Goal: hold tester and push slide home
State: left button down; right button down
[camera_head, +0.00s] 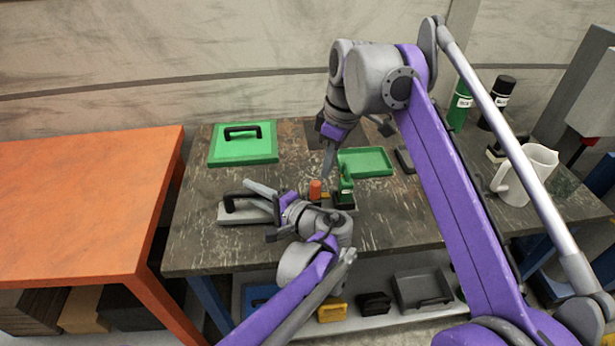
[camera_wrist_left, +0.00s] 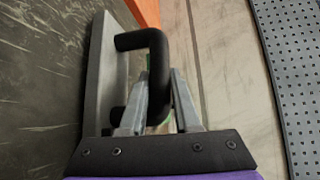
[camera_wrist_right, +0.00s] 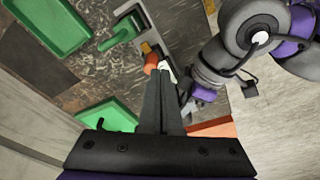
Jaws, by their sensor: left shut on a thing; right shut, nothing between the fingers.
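A flat grey base with a black arched handle (camera_head: 240,196) lies on the dark bench, left of centre. My left gripper (camera_head: 252,194) is shut on this handle; the handle also shows between its fingers in the left wrist view (camera_wrist_left: 157,80). An orange upright part (camera_head: 315,190) stands beside a green upright part (camera_head: 345,185). My right gripper (camera_head: 327,176) is shut and empty, pointing down close to the orange part. In the right wrist view its tips are next to the orange part (camera_wrist_right: 151,63); contact is unclear. My left arm hides how these parts join; I cannot tell which is the slide.
A green lid with a black handle (camera_head: 243,143) and a green tray (camera_head: 366,161) lie farther back. A white jug (camera_head: 524,175) and bottles stand at right. An orange table (camera_head: 80,200) adjoins the bench. Bare bench lies right of the green part.

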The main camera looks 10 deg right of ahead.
notch_tip(320, 180, up, 2)
jog(key=t+y, duration=0.1)
jog(key=y, duration=0.1)
send_over(309, 194)
jog(key=a, duration=0.1)
pick_arm(q)
jog(key=shift+r, duration=0.1)
pick_arm(e)
jog(key=f, duration=0.9)
jog(key=shift+w+d, duration=0.1)
jog(key=shift+w, duration=0.15)
jog(key=shift+s+d, duration=0.15)
jog(key=shift+d, duration=0.1)
jog(key=shift+d, duration=0.1)
